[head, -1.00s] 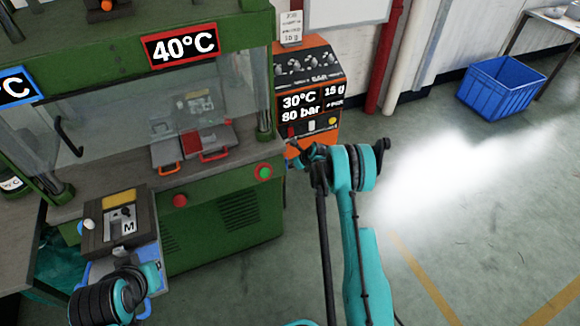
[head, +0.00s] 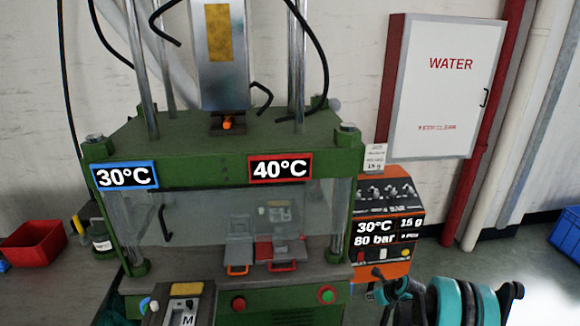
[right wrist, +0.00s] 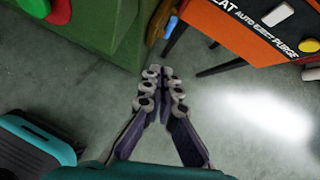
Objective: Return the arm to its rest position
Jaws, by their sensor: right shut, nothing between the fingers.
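My right gripper is low at the right in the head view (head: 384,284), in front of the orange machine, with my teal arm beside it at the bottom edge. In the right wrist view the gripper (right wrist: 160,74) has its fingertips together, with nothing between them. It hangs over the grey floor, near the green press and the orange machine's leg, apart from both as far as I can tell. My left gripper is not in view.
The green press (head: 222,170) fills the middle, with 30°C and 40°C signs. The orange machine (head: 388,222) stands to its right. A red bin (head: 34,243) is at left and a blue crate (head: 568,238) at far right. Floor between machine and crate is clear.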

